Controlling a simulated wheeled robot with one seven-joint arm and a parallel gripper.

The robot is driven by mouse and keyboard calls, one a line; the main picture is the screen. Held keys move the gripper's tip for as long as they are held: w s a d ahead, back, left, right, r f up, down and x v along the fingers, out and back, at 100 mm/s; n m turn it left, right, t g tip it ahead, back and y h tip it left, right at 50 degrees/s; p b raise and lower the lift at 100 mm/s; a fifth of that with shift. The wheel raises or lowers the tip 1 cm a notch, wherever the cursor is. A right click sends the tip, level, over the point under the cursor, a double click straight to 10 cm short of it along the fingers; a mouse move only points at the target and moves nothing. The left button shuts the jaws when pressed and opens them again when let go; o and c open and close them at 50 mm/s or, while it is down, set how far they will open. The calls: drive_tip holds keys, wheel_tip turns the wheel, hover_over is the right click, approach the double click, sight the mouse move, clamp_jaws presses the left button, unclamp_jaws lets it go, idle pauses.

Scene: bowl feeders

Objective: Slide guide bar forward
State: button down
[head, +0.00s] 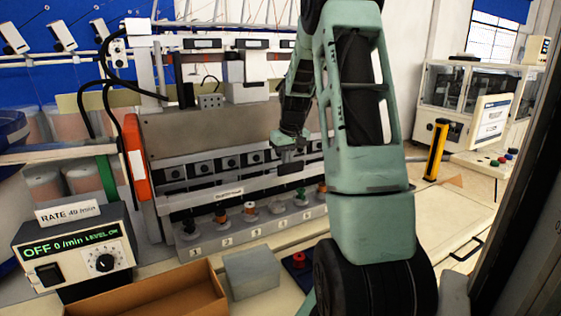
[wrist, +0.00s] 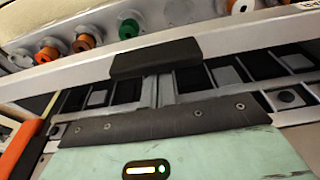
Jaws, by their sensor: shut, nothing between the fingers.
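The guide bar (head: 240,186) is a long pale grey rail across the front of the feeder machine, above the numbered stations. In the wrist view, a pale bar (wrist: 55,75) slants across the upper part. My gripper (head: 290,168) is shut and empty, pointing down at the right part of the bar. In the wrist view, a dark block at the fingertips of my gripper (wrist: 155,62) overlaps the bar. Whether it touches the bar, I cannot tell. My arm hides the right end of the bar in the head view.
Coloured knobs stand in a row in front of the bar, including a green knob (wrist: 128,27). An orange end piece (head: 135,162) closes the left end. A control box (head: 75,250), an open carton (head: 150,297) and a grey block (head: 251,272) stand in front.

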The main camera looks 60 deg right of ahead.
drive_tip(key=shift+s+a+f, duration=0.1)
drive_tip(key=shift+s+f, duration=0.05)
drive_tip(key=shift+f, duration=0.35)
drive_tip(key=shift+w, duration=0.2)
drive_tip(key=shift+r+p, duration=0.35)
drive_tip(key=shift+p, duration=0.1)
drive_tip(key=w+d+p+v, duration=0.1)
drive_tip(key=p+v, duration=0.5)
drive_tip(key=v, duration=0.2)
drive_tip(key=shift+w+d+r, duration=0.15)
drive_tip(key=shift+w+r, duration=0.3)
drive_tip(key=shift+r, duration=0.05)
